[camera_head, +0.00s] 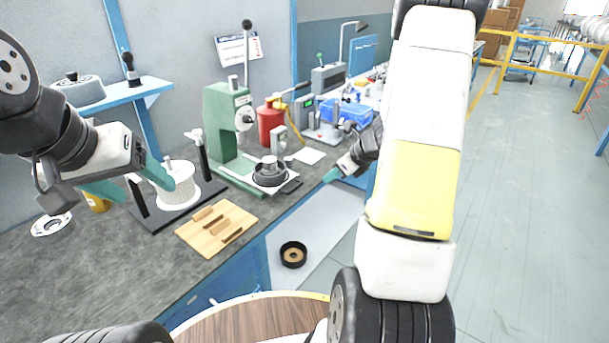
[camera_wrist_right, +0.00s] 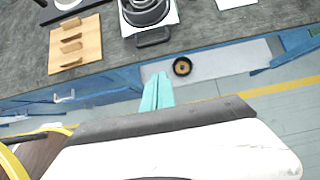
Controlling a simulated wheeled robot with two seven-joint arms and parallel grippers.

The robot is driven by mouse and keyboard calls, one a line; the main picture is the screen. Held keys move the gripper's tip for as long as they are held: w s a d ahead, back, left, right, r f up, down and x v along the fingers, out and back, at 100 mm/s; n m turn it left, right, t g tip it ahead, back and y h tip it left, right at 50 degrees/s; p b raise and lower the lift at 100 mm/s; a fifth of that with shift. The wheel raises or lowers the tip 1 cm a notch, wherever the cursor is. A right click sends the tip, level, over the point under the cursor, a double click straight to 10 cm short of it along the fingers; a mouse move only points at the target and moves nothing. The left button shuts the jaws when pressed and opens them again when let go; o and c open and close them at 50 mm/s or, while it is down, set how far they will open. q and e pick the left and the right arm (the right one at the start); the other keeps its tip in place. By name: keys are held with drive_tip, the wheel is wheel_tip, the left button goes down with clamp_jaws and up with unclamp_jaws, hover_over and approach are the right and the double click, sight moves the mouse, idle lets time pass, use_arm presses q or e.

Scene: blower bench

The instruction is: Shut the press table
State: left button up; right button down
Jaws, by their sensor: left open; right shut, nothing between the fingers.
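The green press (camera_head: 222,128) stands on the bench. At its foot a white press table plate (camera_head: 257,181) carries a dark round housing (camera_head: 269,174) and has a black handle (camera_head: 291,187) at its front right. In the right wrist view the plate (camera_wrist_right: 128,27) and handle (camera_wrist_right: 153,38) are near the top. The plate sticks out in front of the press column. My right gripper (camera_head: 330,176) is shut and empty, to the right of the handle and apart from it; its fingertips (camera_wrist_right: 158,80) show in the wrist view. My left gripper (camera_head: 135,180) is open, by a white spool (camera_head: 177,188).
A wooden board with blocks (camera_head: 217,228) lies left of the press table. A black ring (camera_head: 293,254) lies on a pale surface (camera_head: 325,225) below the bench edge. A red canister (camera_head: 269,124) and blue bin (camera_head: 344,112) stand behind.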

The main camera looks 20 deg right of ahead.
drive_tip(key=w+a+r+x, duration=0.1)
drive_tip(key=x, duration=1.1)
drive_tip(key=shift+w+a, duration=0.3)
drive_tip(key=shift+w, duration=0.15)
drive_tip(key=shift+r, duration=0.15)
